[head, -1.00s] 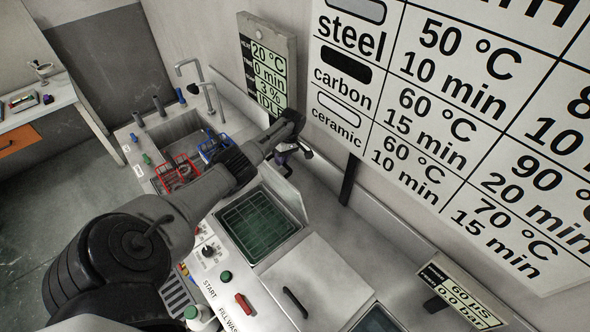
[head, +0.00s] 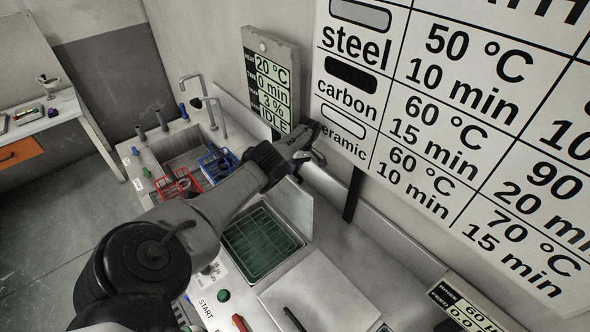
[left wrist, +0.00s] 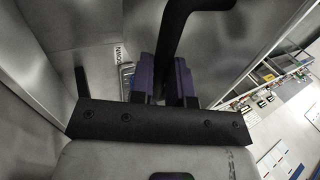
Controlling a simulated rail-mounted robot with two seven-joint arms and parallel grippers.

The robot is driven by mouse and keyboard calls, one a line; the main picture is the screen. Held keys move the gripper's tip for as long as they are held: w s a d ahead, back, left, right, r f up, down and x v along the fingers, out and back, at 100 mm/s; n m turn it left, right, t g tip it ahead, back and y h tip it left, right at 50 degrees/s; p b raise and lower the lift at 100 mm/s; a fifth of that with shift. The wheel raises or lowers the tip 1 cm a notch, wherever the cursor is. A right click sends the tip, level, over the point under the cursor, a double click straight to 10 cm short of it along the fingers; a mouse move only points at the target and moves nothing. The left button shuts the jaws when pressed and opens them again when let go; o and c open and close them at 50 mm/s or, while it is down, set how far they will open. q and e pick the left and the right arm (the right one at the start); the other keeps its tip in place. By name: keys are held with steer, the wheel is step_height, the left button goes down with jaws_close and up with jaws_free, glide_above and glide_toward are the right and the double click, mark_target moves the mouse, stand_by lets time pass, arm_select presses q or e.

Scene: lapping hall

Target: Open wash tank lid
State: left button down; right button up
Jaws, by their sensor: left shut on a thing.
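The wash tank (head: 236,262) is uncovered, with a green mesh-like grid showing inside it. Its pale lid (head: 296,212) stands raised along the tank's wall side, roughly upright. My left gripper (head: 306,163) is at the lid's top, shut on the lid's dark handle. In the left wrist view the purple fingers (left wrist: 164,82) close around the black handle (left wrist: 176,45), with the blurred grey lid surface (left wrist: 222,40) behind it. The joint between fingers and handle is partly hidden by my arm in the head view. My right gripper is not in view.
A sink with red (head: 182,186) and blue (head: 216,162) wire baskets lies left of the tank. A closed lid (head: 318,290) with a black handle is on the right. A display panel (head: 268,85) and a large chart (head: 450,120) are at the wall behind.

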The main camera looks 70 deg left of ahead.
arm_select(q)
steer(key=shift+d+f, duration=0.1)
steer(key=shift+f, duration=0.2)
steer(key=c, duration=1.5)
jaws_free()
steer(key=shift+o, duration=1.3)
steer(key=shift+s+d+f, duration=0.1)
steer(key=shift+s+d, duration=0.1)
steer(key=shift+d, duration=0.05)
steer(key=shift+o, duration=0.7)
steer(key=shift+w+a, duration=0.1)
steer(key=shift+a+r, duration=0.1)
steer(key=shift+r, duration=0.1)
steer(key=r+p, duration=0.5)
steer(key=shift+w+d+r, duration=0.1)
steer(key=shift+w+d, duration=0.05)
steer(key=shift+d, duration=0.1)
steer(key=w+d+r+p, duration=0.5)
steer(key=d+r, duration=0.1)
steer(key=d, duration=0.3)
steer(key=shift+w+d+p, duration=0.25)
steer(key=shift+w+p, duration=0.05)
steer(key=shift+w, duration=0.1)
